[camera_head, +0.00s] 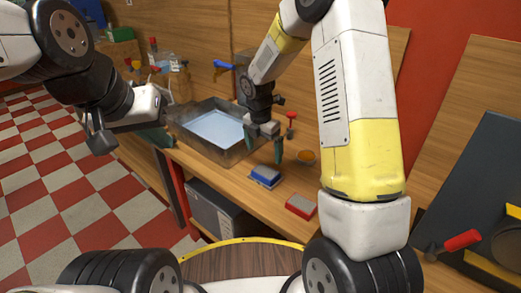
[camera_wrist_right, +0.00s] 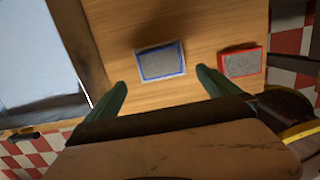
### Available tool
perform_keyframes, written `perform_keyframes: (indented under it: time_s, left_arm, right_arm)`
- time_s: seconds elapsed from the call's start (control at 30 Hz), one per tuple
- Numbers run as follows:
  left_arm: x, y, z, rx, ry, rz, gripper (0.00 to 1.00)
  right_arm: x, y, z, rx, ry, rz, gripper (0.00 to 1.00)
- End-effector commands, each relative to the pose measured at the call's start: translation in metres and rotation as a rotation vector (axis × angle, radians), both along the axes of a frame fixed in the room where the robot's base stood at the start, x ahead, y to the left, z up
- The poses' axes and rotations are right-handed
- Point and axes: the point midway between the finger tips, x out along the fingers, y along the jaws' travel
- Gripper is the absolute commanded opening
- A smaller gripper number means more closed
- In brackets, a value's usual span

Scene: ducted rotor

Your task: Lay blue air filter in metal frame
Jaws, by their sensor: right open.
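The blue air filter (camera_head: 265,176), a small grey pad with a blue rim, lies flat on the wooden bench. In the right wrist view the blue air filter (camera_wrist_right: 160,62) shows between and beyond the fingertips. My right gripper (camera_head: 264,147) is open and empty above the bench, apart from the filter. A rectangular metal tray (camera_head: 243,157), possibly the metal frame, stands on the bench with a pale blue inside. Its edge also shows in the right wrist view (camera_wrist_right: 80,38). My left gripper (camera_head: 135,125) is left of the tray; its finger opening is unclear.
A red-rimmed pad (camera_head: 301,205) lies closer to me on the bench. A grey box (camera_head: 222,212) sits under the bench. Bare wood surrounds the blue filter.

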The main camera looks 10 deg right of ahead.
Motion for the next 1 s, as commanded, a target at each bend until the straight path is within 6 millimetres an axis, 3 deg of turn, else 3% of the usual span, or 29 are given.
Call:
perform_keyframes:
  time_s: [0.27,0.37,0.47,0.7,0.8,1.0]
  left_arm:
    - [0.000,0.000,0.000,0.000,0.000,0.000,0.00]
    - [0.000,0.000,0.000,0.000,0.000,0.000,0.00]
    - [0.000,0.000,0.000,0.000,0.000,0.000,0.00]
    - [0.000,0.000,0.000,0.000,0.000,0.000,0.00]
    - [0.000,0.000,0.000,0.000,0.000,0.000,0.00]
    - [0.000,0.000,0.000,0.000,0.000,0.000,0.00]
  right_arm:
    - [-0.004,0.001,0.032,0.006,-0.009,-0.028,1.00]
    - [-0.013,-0.006,0.056,0.035,-0.040,-0.145,1.00]
    - [-0.033,-0.017,0.093,0.094,-0.094,-0.369,1.00]
    - [-0.109,-0.044,0.176,0.325,-0.200,-1.053,1.00]
    - [-0.145,-0.052,0.200,0.443,-0.217,-1.332,1.00]
    - [-0.212,-0.060,0.224,0.684,-0.189,-1.838,1.00]
